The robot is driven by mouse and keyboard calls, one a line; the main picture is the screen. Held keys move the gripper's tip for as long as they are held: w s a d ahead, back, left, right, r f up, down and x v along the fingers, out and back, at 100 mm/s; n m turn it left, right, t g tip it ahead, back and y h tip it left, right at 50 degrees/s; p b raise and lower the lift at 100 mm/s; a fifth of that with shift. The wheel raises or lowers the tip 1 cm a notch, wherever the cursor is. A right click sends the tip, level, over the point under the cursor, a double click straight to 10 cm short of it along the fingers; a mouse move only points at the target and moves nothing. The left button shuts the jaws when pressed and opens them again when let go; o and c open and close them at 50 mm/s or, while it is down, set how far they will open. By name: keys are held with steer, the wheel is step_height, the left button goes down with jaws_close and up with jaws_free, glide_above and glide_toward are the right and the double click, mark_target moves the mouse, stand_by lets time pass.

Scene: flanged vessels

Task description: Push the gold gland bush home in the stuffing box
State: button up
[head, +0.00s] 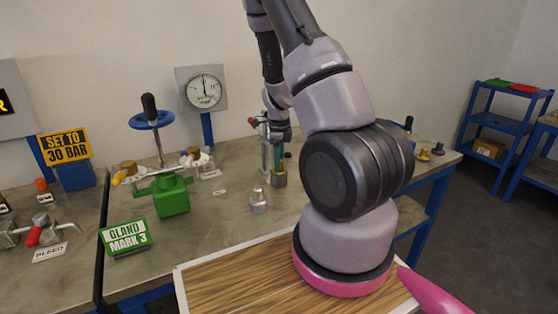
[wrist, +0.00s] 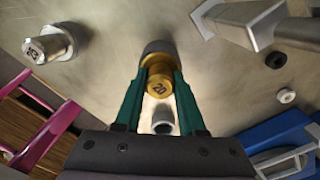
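The gold gland bush (wrist: 158,82) is between my fingertips in the wrist view, with a dark mark on its end face. A dark grey round body (wrist: 157,47), which looks like the stuffing box, lies just beyond it; how deep the bush sits is not clear. My gripper (wrist: 161,78) has green fingers that appear to touch both sides of the bush. In the head view my gripper (head: 278,168) points down over the bench, with a small gold-brown and grey piece (head: 279,180) at its tips.
A grey stepped fitting (head: 258,200) stands left of my gripper; it also shows in the wrist view (wrist: 48,45). A green valve (head: 168,194) with a blue handwheel (head: 152,120) stands farther left, behind a "GLAND MARK 3" sign (head: 126,237). A grey bracket (wrist: 265,25) is close by.

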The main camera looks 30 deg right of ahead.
steer(key=o, duration=0.4)
steer(key=shift+r, duration=0.1)
steer(key=s+a+r+n+t+y, duration=0.1)
steer(key=a+r+n, duration=0.15)
steer(key=r, duration=0.75)
steer(key=s+a+r+n+t+y, duration=0.1)
steer(key=a+r+n, duration=0.15)
steer(key=r, duration=0.75)
steer(key=s+a+r+n+t, duration=0.1)
steer(key=s+a+r+n, duration=0.1)
steer(key=s+r+n, duration=0.3)
steer(key=s+a+r+n+t, duration=0.2)
steer(key=s+a+r+n, duration=0.1)
steer(key=s+r+n, duration=0.3)
steer(key=s+a+r+n+t, duration=0.2)
steer(key=s+a+r+n, duration=0.1)
steer(key=s+r+n, duration=0.3)
steer(key=shift+s+a+r+n, duration=0.15)
steer(key=shift+s+n, duration=0.15)
steer(key=shift+s, duration=0.05)
